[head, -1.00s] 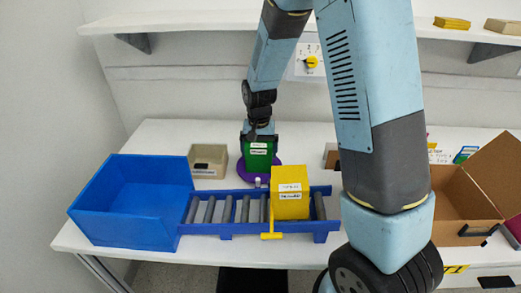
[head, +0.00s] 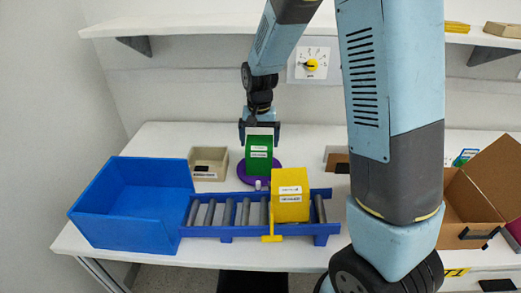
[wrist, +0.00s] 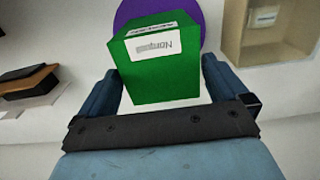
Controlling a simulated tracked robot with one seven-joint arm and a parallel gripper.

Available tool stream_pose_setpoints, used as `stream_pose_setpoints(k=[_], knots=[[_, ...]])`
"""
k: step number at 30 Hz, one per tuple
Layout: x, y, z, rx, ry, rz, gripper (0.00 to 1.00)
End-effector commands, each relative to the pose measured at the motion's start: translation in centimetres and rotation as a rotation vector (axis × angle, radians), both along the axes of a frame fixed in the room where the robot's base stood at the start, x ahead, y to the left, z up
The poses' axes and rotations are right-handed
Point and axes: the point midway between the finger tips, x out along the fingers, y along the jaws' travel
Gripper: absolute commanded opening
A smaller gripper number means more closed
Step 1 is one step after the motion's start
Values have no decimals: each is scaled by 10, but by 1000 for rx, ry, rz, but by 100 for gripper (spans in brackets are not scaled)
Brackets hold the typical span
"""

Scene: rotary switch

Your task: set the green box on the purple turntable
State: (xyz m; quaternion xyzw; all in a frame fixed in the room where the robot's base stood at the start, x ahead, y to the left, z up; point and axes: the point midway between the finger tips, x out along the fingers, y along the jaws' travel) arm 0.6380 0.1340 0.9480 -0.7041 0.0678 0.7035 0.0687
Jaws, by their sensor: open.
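The green box (head: 259,162), with white labels, stands upright on the purple turntable (head: 244,177), a round disc at the back middle of the table. My gripper (head: 260,141) is open just above the box, its fingers pointing down. In the wrist view the green box (wrist: 158,78) shows between the spread fingers of my gripper (wrist: 160,90), with light gaps at the sides near the tips. Part of the purple turntable (wrist: 203,28) shows behind the box there. The disc's far part is hidden by the box.
A blue bin (head: 110,215) stands at left, beside a blue roller conveyor (head: 225,230) carrying a yellow box (head: 291,205). A beige bin (head: 222,160) is left of the turntable. An open cardboard box (head: 455,225) stands at right. A dial (head: 311,65) is on the wall.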

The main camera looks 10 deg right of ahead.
Motion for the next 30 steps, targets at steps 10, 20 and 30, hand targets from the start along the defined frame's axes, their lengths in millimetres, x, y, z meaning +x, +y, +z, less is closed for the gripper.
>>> stream_pose_setpoints(k=[10,20,30], knots=[[0,0,54,0,-1,0,100],[-1,-2,67,1,-3,1,100],[-32,-32,116,29,-81,28,100]])
